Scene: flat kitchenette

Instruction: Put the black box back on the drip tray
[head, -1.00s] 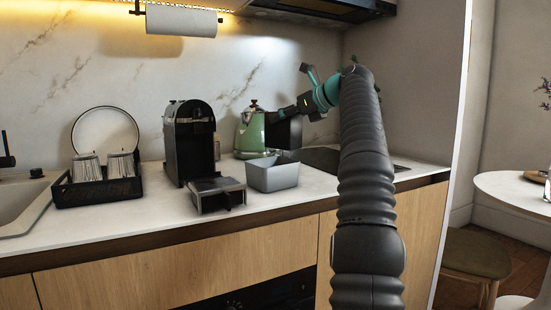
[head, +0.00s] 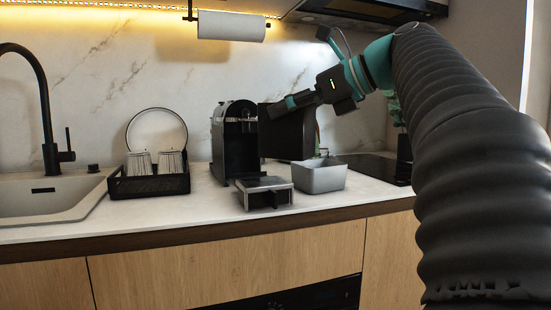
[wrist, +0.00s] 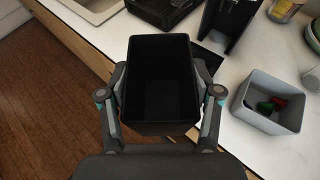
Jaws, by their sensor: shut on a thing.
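My gripper (head: 292,103) is shut on the black box (head: 288,134). It holds the box in the air in front of the wall, right of the coffee machine (head: 238,140). In the wrist view the box (wrist: 160,85) is open-topped and looks empty, with a finger of my gripper (wrist: 160,92) on either side. The drip tray (head: 264,187) juts out from the foot of the coffee machine, lower and left of the box. In the wrist view the box hides most of the tray's area.
A grey bin (head: 320,179) stands right of the drip tray; in the wrist view it (wrist: 242,113) holds red and green things. A black rack (head: 148,186) with cups and a plate stands left, beside the sink (head: 52,197). The kettle is mostly hidden behind the box.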

